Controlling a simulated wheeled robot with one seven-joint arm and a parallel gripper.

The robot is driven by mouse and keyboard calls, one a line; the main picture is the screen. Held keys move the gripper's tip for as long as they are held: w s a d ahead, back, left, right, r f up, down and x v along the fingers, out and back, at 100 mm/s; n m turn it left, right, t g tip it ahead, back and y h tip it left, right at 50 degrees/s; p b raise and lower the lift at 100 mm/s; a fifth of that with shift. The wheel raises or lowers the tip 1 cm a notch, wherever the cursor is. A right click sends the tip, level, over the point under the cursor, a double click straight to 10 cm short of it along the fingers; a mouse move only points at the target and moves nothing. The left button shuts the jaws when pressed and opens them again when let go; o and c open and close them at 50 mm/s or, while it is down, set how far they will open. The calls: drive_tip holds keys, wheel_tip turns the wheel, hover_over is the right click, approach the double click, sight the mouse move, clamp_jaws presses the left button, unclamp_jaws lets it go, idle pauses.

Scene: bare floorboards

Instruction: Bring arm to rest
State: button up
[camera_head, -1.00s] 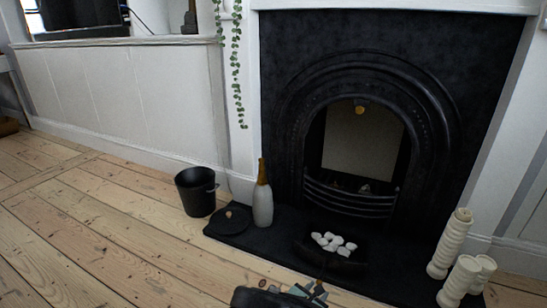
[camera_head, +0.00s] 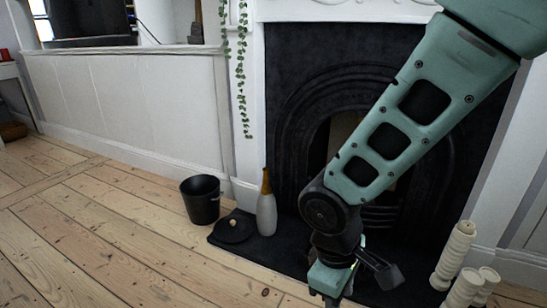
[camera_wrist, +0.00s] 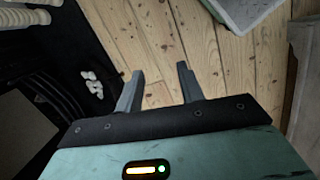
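My gripper (camera_wrist: 160,92) shows in the wrist view with its two grey fingers apart and nothing between them, over bare floorboards. In the head view my green arm rises across the right side, in front of the fireplace, and my gripper (camera_head: 330,290) hangs low near the front of the hearth, its fingers not clear there. The black fireplace (camera_head: 290,70) is partly hidden behind my arm.
A black bucket (camera_head: 200,200), a bottle (camera_head: 266,212) and a dark plate (camera_head: 232,232) stand left of my arm. White pillar candles (camera_head: 458,250) stand at right. Floor at left (camera_head: 90,240) is clear.

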drive_tip(key=s+d+r+m+y+p, duration=0.2)
drive_tip(key=s+d+r+m+y, duration=0.1)
drive_tip(key=s+r, duration=0.8)
wheel_tip(320, 180, up, 37)
drive_tip(key=p, duration=3.6)
drive_tip(key=shift+w+p, duration=0.25)
drive_tip(key=shift+p, duration=0.15)
drive_tip(key=shift+a+f, duration=0.1)
